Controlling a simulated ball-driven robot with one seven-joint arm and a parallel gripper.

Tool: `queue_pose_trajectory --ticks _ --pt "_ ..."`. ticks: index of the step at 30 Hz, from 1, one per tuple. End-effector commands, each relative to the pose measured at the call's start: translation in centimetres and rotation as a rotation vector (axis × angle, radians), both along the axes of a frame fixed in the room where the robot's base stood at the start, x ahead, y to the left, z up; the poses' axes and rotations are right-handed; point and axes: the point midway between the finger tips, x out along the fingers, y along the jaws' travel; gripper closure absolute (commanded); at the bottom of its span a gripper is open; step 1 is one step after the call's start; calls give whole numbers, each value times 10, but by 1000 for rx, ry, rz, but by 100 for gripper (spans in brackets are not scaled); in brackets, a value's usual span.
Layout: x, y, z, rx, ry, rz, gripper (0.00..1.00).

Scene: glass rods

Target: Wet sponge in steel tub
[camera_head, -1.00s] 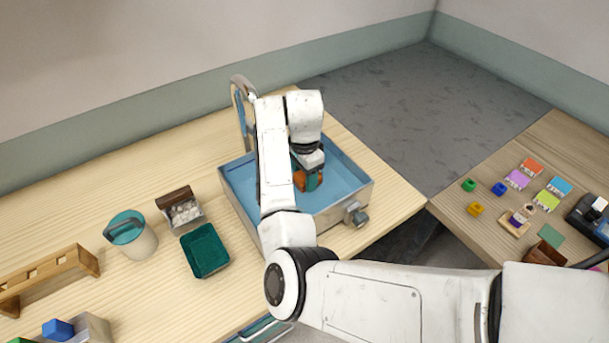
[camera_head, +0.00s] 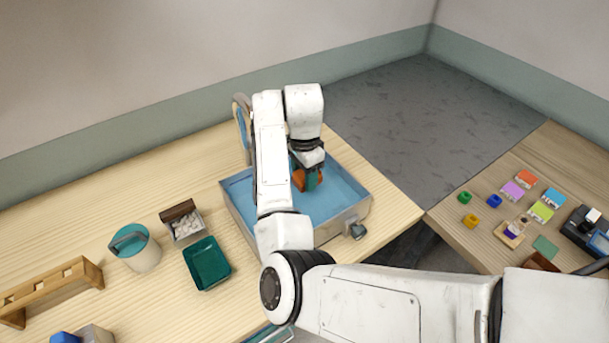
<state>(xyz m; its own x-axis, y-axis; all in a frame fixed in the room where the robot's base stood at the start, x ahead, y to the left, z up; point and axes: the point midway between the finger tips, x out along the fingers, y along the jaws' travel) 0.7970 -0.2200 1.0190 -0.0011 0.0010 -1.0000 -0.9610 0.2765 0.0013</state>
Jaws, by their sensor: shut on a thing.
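The steel tub (camera_head: 354,212) stands on the wooden table, with blue water (camera_head: 337,190) inside. My gripper (camera_head: 309,178) is over the tub, pointing down, shut on an orange and dark green block, which I take to be the sponge (camera_head: 301,181). The sponge is within the tub's outline, at or close to the water; I cannot tell how deep it sits.
Left of the tub are a green tray (camera_head: 207,264), a small box of white pieces (camera_head: 185,222), a lidded pail (camera_head: 136,248) and a wooden rack (camera_head: 50,290). A knob (camera_head: 357,231) juts from the tub's front. A second table (camera_head: 460,240) at right holds small coloured items.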

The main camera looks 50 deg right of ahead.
Motion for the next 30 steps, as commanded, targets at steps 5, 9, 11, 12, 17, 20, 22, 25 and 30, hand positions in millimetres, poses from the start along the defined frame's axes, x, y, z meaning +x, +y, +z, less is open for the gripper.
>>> queue_pose_trajectory --ticks 5,9,11,12,17,20,22,25,30 --pt "0 0 0 0 0 0 77" --pt "1 0 11 -1 -2 0 77" --pt "0 0 17 -1 -1 0 77" --pt "0 -1 22 -2 -2 0 77" --pt "1 -1 39 -1 -2 -1 77" --pt "0 0 46 0 -1 -1 77" --pt "0 0 49 -1 -1 -1 77" --pt "0 0 50 -1 0 0 77" --pt "0 0 50 -1 0 0 77"
